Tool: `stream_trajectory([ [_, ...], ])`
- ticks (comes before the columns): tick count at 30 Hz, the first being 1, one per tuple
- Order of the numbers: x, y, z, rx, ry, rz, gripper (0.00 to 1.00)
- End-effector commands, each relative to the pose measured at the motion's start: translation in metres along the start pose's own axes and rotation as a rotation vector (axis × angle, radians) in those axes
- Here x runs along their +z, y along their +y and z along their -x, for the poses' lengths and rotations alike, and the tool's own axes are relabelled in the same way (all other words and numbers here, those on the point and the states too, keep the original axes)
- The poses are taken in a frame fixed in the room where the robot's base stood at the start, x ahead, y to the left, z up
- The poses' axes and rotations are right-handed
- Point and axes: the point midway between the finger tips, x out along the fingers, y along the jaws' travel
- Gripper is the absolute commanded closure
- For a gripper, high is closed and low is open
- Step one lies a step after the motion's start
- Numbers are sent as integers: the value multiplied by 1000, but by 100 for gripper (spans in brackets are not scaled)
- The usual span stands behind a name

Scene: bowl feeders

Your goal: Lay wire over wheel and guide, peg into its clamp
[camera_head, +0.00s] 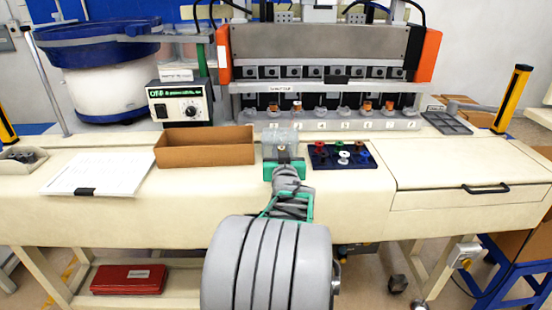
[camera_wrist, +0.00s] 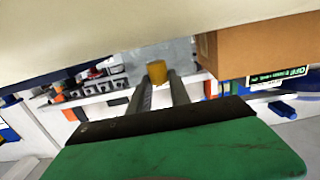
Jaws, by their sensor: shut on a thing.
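My gripper (camera_head: 283,158) is over the front part of the bench, between the cardboard box and the dark blue board. In the wrist view its two dark fingers (camera_wrist: 160,88) are shut on a small yellow-brown cylinder, which looks like the peg (camera_wrist: 157,72). A translucent grey block (camera_head: 279,136) shows just behind the gripper; I cannot tell whether it is the clamp. The dark blue board (camera_head: 322,163) to the right carries several small red, green, white and blue round pieces. I cannot make out the wire, wheel or guide for certain.
An open cardboard box (camera_head: 205,150) stands left of my gripper, beside a white paper sheet (camera_head: 98,172). A controller (camera_head: 181,103) and a blue bowl feeder (camera_head: 95,48) stand behind. A grey machine with orange ends (camera_head: 428,55) fills the back. The right bench top (camera_head: 450,165) is clear.

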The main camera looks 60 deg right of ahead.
Motion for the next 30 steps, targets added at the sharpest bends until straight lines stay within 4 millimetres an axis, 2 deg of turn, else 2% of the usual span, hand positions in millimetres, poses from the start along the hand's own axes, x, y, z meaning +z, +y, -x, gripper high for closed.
stream_trajectory([
  [1,11,0,-1,0,-5,-2,100],
  [4,25,0,-1,0,-3,-1,100],
  [14,29,0,-1,0,0,0,100],
  [15,29,0,-1,0,0,0,75],
  [23,28,0,-1,0,-1,0,55],
  [30,26,0,-1,0,-1,0,55],
])
